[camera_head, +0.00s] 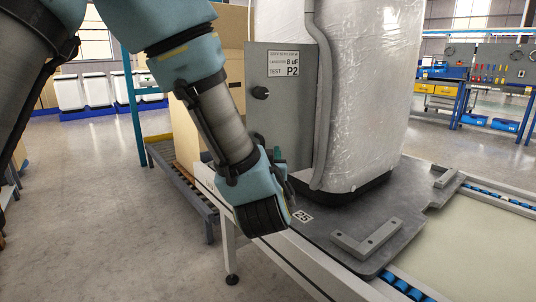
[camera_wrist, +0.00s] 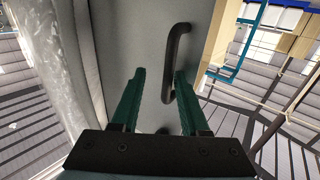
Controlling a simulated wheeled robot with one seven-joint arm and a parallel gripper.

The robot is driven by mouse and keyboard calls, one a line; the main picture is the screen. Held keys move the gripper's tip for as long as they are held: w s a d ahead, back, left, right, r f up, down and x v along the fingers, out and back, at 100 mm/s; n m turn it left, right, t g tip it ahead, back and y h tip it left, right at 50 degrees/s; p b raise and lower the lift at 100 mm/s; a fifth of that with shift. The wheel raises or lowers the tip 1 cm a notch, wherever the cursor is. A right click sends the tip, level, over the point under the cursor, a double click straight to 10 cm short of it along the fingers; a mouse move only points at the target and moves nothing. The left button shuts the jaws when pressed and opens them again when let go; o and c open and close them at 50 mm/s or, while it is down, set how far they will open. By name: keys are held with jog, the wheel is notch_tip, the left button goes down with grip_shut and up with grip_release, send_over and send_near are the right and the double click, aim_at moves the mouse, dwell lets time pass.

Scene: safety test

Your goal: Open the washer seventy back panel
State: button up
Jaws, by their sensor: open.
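The washer (camera_head: 372,85) is wrapped in clear plastic and stands on a dark plate labelled 25. Its grey back panel (camera_head: 287,108) shows at the washer's left side, with a label ending in P2 and a black knob (camera_head: 260,92). In the wrist view the panel (camera_wrist: 140,35) carries a dark curved handle (camera_wrist: 178,55). My gripper (camera_wrist: 160,72) is open, with two green fingers pointing at the panel. The handle's lower part appears between the fingertips, nearer the right one; contact cannot be told. In the head view my gripper (camera_head: 282,162) is low beside the panel, its fingers mostly hidden.
A grey hose (camera_head: 325,90) runs down the washer beside the panel. An angled metal bracket (camera_head: 367,240) sits on the plate (camera_head: 400,212). A roller conveyor (camera_head: 185,185) and cardboard boxes (camera_head: 232,60) stand behind the arm.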

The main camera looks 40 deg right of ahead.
jog(key=shift+s, duration=0.1)
jog(key=v, duration=1)
jog(key=shift+s+a+b, duration=0.15)
jog(key=shift+a+b, duration=0.15)
